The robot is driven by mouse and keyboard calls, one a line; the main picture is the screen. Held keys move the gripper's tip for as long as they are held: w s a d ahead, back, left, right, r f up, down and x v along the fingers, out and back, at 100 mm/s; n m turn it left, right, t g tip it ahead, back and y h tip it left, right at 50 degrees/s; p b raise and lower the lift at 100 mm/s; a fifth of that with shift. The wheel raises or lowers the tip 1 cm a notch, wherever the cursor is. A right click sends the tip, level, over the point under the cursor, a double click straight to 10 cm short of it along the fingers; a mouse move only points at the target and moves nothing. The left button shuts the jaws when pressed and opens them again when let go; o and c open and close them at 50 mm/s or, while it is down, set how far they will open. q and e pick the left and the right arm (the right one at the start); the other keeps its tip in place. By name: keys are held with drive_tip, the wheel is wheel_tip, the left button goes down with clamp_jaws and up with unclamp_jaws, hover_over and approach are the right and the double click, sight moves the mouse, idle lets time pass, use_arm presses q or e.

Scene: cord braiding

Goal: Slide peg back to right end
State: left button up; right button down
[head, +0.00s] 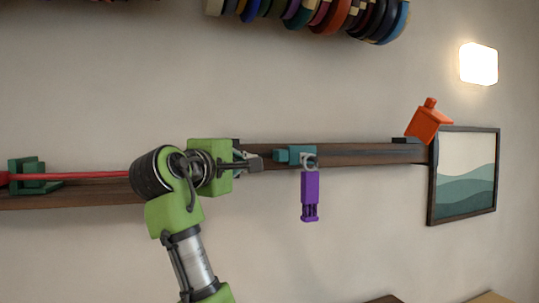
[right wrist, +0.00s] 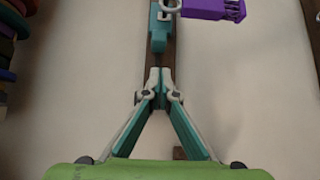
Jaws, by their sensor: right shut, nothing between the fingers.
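A teal peg (head: 290,155) sits on a long dark wooden rail (head: 365,153) on the wall, right of the rail's middle. A purple piece (head: 310,195) hangs below it from a grey ring. In the right wrist view the peg (right wrist: 158,38) and the purple piece (right wrist: 212,9) show at the top. My right gripper (head: 258,163) lies along the rail just left of the peg, pointing right. Its fingers (right wrist: 164,72) are shut with nothing between them, and a small gap seems to lie between tips and peg. My left gripper is not in view.
A red cord (head: 100,175) runs from a dark green bracket (head: 30,178) at the left to behind my arm. The rail right of the peg is clear up to a dark end block (head: 405,140). An orange piece (head: 428,122) and a framed picture (head: 465,178) are beyond.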

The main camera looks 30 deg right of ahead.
sight(275, 154)
drive_tip(key=p+x, duration=0.2)
drive_tip(key=x, duration=0.1)
drive_tip(key=p+x, duration=0.1)
drive_tip(key=x, duration=0.2)
drive_tip(key=p+x, duration=0.2)
drive_tip(key=x, duration=0.2)
drive_tip(key=shift+s+d+r+p, duration=0.1)
drive_tip(key=shift+d+r+p, duration=0.1)
drive_tip(key=shift+r+p, duration=0.15)
drive_tip(key=shift+d, duration=0.1)
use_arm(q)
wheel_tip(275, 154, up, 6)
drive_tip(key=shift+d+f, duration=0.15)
